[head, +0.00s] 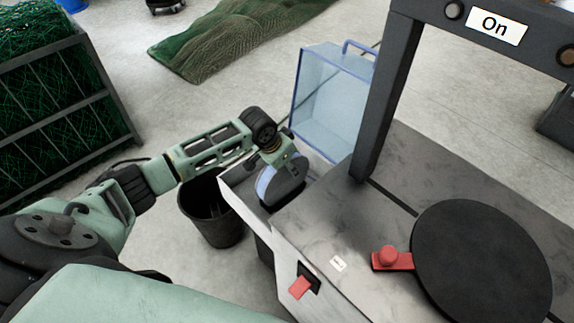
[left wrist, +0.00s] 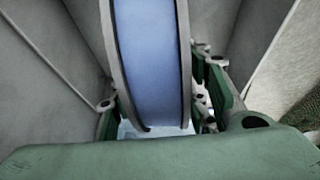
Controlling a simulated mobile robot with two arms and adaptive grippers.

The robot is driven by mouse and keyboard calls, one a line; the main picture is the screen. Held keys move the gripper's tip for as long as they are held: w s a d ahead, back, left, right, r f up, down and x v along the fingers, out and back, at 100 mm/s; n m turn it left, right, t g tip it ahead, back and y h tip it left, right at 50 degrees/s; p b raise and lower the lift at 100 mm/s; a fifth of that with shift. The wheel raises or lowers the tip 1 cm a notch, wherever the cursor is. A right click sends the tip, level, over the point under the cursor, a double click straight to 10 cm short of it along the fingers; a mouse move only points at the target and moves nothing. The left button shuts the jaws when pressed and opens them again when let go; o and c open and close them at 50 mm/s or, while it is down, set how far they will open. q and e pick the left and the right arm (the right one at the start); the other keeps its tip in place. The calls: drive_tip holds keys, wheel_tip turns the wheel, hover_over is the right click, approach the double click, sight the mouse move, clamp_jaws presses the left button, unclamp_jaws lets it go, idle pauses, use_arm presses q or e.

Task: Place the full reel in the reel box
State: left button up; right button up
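The full reel (head: 281,183), pale blue with grey rims, stands on edge in an open recess (head: 238,192) at the left end of the grey machine. The left wrist view shows the reel (left wrist: 150,60) upright between my left gripper's green fingers (left wrist: 160,115). The right finger is close against its rim. A thin gap seems to show at the left, so the grip is unclear. In the head view my left gripper (head: 284,160) is over the reel. A clear blue box-shaped cover (head: 325,98) with a handle is behind the recess; no separate reel box is identifiable. My right gripper is not visible.
A dark frame (head: 388,95) with an "On" sign rises from the machine top (head: 345,215). A black disc (head: 482,262) and red lever (head: 392,260) are there, a red switch (head: 301,287) on the front. A black bin (head: 212,215) stands below my left arm.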

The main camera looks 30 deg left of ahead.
use_arm(q)
drive_tip(key=shift+o, duration=0.4)
drive_tip(key=p+v, duration=0.1)
drive_tip(key=v, duration=1.1)
drive_tip(key=shift+r, duration=0.2)
idle(0.7)
